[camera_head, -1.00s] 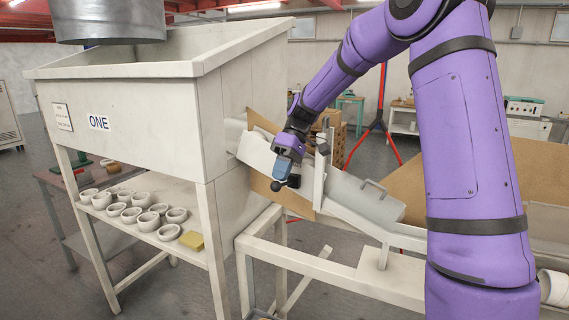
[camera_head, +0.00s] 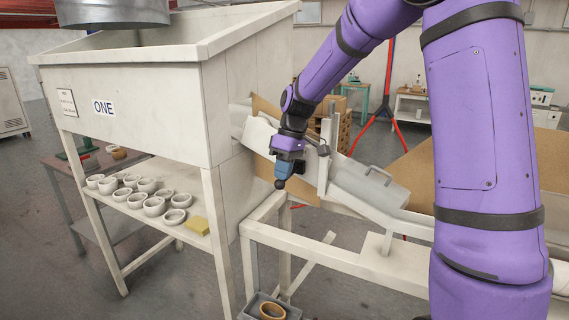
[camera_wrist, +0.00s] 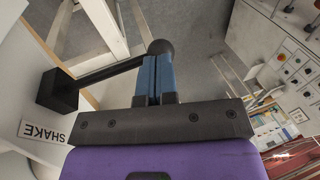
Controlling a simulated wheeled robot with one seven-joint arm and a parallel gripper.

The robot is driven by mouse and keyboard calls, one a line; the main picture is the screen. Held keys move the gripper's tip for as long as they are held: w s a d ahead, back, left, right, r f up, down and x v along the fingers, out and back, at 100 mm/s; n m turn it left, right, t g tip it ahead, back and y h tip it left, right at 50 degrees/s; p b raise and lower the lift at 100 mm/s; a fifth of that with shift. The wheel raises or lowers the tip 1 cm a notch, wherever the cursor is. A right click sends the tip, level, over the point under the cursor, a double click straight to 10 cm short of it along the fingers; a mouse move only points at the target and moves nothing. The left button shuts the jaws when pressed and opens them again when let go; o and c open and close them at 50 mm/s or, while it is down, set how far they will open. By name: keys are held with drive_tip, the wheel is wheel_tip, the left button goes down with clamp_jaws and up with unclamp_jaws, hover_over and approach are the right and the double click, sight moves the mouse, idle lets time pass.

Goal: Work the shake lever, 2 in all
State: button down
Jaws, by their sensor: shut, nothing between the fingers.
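The shake lever is a dark rod with a round black knob (camera_wrist: 160,47), running from a black block (camera_wrist: 57,92) in the wrist view. A white label reading SHAKE (camera_wrist: 43,132) is beside the block. My gripper (camera_wrist: 155,58) has its blue fingers shut together with nothing between them. Their tips are right at the knob and overlap it in the wrist view; I cannot tell whether they touch. In the head view my gripper (camera_head: 282,180) points down beside the chute, with the dark knob (camera_head: 279,184) at its tips. The rod is mostly hidden there.
A sloping chute (camera_head: 372,187) is right of my gripper. A grey bin (camera_head: 247,309) holding a ring is below.

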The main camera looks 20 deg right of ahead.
sight(282, 185)
drive_tip(key=shift+s+a+f+t+h, duration=0.15)
drive_tip(key=shift+f+t+h, duration=0.2)
drive_tip(key=shift+f, duration=0.2)
drive_tip(key=shift+s+a+f+t+h, duration=0.1)
drive_tip(key=shift+f+t+h, duration=0.15)
drive_tip(key=shift+f+h, duration=0.25)
drive_tip(key=shift+f, duration=0.75)
drive_tip(key=shift+s+f, duration=0.1)
drive_tip(key=shift+f, duration=0.05)
wheel_tip(282, 185, up, 14)
drive_tip(key=s, duration=0.1)
drive_tip(key=shift+d+r, duration=0.25)
drive_tip(key=shift+d, duration=0.2)
idle(1.1)
